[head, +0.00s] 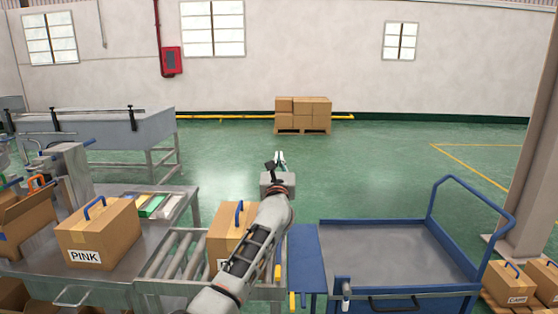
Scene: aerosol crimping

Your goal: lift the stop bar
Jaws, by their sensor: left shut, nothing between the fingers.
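My left arm reaches up across the middle of the head view. Its gripper (280,160) is shut and empty, held out over open floor beyond the conveyor. A short roller conveyor (178,252) runs to the right from the steel table. A cardboard box (226,243) with a blue handle stands on its rollers, partly hidden by my arm. A small yellow piece (277,272) shows at the conveyor's right end; I cannot tell whether it belongs to the stop bar. The stop bar itself is not clearly visible. My right gripper is not in view.
A blue plate (306,262) lies between the conveyor and a blue cart (385,250) with an empty grey deck. A box marked PINK (98,233) stands on the steel table (35,268). A pillar (540,170) rises at right. The green floor ahead is mostly clear.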

